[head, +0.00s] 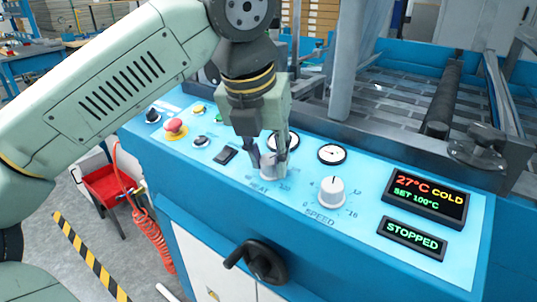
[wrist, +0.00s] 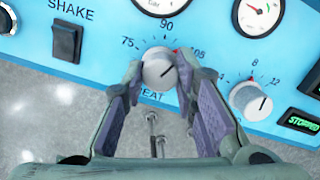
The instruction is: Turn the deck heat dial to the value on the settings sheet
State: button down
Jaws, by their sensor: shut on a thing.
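The heat dial (head: 267,172) is a pale round knob on the blue sloped panel, partly hidden by my fingers in the head view. In the wrist view the heat dial (wrist: 158,68) sits between my fingertips, with 75, 90 and 105 printed around it. Its dark pointer line appears to lean up and right, toward the 105 side. My gripper (head: 268,160) is shut on the dial, one finger on each side; it also shows in the wrist view (wrist: 159,76). The display (head: 427,197) reads 27°C COLD, SET 100°C. I cannot make out a settings sheet.
The speed dial (head: 331,191) is close on the right, below a round gauge (head: 332,153). A black rocker switch (head: 225,155) and a red button (head: 175,126) lie to the left. A STOPPED display (head: 412,238) is at right. A black handwheel (head: 262,262) sticks out below.

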jog(key=shift+m, duration=0.5)
jog(key=c, duration=1.3)
grip_release()
jog(key=shift+r, duration=0.1)
jog(key=v, duration=1.2)
